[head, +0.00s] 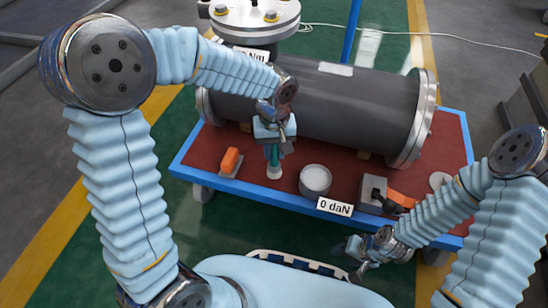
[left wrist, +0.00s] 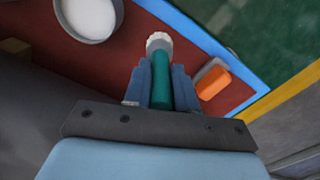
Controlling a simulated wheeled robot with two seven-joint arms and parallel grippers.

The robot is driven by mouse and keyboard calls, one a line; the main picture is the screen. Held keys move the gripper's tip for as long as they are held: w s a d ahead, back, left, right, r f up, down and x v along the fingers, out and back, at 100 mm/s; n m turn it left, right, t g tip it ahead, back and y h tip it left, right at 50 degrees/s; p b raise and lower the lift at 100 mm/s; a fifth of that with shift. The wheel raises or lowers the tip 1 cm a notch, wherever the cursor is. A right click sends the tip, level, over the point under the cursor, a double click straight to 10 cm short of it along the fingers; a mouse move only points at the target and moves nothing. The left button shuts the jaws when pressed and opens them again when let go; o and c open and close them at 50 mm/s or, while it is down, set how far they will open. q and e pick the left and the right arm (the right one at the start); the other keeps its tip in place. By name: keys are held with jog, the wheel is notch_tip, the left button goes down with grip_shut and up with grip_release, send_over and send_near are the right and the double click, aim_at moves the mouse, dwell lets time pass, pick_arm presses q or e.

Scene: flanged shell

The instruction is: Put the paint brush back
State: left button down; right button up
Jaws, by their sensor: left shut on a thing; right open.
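The paint brush has a teal handle and pale bristles (head: 274,172). My left gripper (head: 274,148) is shut on its handle and holds it bristles down over the red tabletop of the blue-edged cart (head: 260,187). In the left wrist view the teal handle (left wrist: 158,88) lies between the two fingers, with the bristles beyond their tips. I cannot tell whether the bristles touch the tabletop. A round grey pot (head: 315,180) with white contents stands just right of the brush, apart from it. My right gripper (head: 356,256) is open and empty in front of the cart's edge.
A large dark flanged shell (head: 340,105) lies along the back of the cart. An orange block on a grey base (head: 230,161) is left of the brush. A grey box (head: 374,196) with a black and orange tool is right of the pot. A "0 daN" label (head: 335,207) is at the front edge.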

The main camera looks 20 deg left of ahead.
aim_at(274, 156)
pick_arm(q)
jog(key=shift+w+a+f+b, duration=0.15)
jog(key=shift+f+b, duration=0.1)
jog(key=shift+f, duration=0.7)
jog(key=shift+w+f+b, duration=0.1)
jog(key=shift+f+b, duration=0.1)
jog(key=shift+f, duration=0.75)
jog(key=shift+f, duration=0.15)
jog(key=c, duration=0.9)
grip_release()
jog(key=shift+r, duration=0.4)
notch_tip(274, 156, up, 12)
jog(key=p, duration=0.3)
jog(key=shift+f, duration=0.2)
